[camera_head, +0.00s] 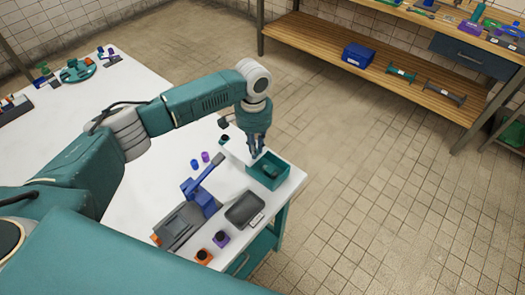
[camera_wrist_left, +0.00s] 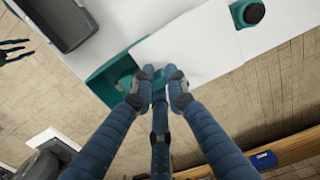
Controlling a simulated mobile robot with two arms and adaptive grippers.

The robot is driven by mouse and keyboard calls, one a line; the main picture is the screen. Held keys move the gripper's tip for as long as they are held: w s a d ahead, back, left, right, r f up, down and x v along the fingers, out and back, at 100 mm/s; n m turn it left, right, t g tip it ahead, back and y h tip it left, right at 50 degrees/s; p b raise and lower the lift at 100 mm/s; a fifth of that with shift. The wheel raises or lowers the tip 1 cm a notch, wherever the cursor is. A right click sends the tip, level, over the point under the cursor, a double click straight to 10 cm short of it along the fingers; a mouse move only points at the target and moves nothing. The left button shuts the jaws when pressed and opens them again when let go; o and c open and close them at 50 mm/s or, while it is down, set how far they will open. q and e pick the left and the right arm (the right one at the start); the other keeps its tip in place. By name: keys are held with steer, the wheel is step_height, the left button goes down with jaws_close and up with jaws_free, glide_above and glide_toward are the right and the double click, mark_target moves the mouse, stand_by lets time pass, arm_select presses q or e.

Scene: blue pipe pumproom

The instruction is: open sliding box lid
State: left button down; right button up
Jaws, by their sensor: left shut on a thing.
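The open teal box (camera_head: 283,177) stands at the right corner of the white table. A dark object lies inside it. Its white lid (camera_head: 236,153) is slid to the left, off most of the opening. In the left wrist view the lid (camera_wrist_left: 205,45) is a wide white panel reaching past the box (camera_wrist_left: 97,88). My left gripper (camera_head: 256,153) points down at the lid's edge by the opening. It is shut on the lid; its fingertips (camera_wrist_left: 160,76) hide the contact. Small dark finger shapes, likely my right gripper (camera_wrist_left: 14,49), show at the left wrist view's edge.
A dark grey tray (camera_head: 245,209) lies close in front of the box. A blue lever clamp (camera_head: 203,193) stands left of it. Small purple and blue pieces (camera_head: 200,160) lie near the lid. Open floor is beyond the table's right edge; a wooden bench (camera_head: 365,65) stands at the back.

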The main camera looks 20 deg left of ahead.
steer(key=shift+s, duration=0.1)
arm_select(q)
steer(key=c, duration=1.6)
jaws_free()
steer(key=shift+c, duration=0.2)
arm_select(e)
steer(key=shift+s+a, duration=0.1)
steer(key=shift+a, duration=0.15)
arm_select(q)
step_height(320, 180, up, 12)
arm_select(e)
steer(key=shift+d, duration=0.15)
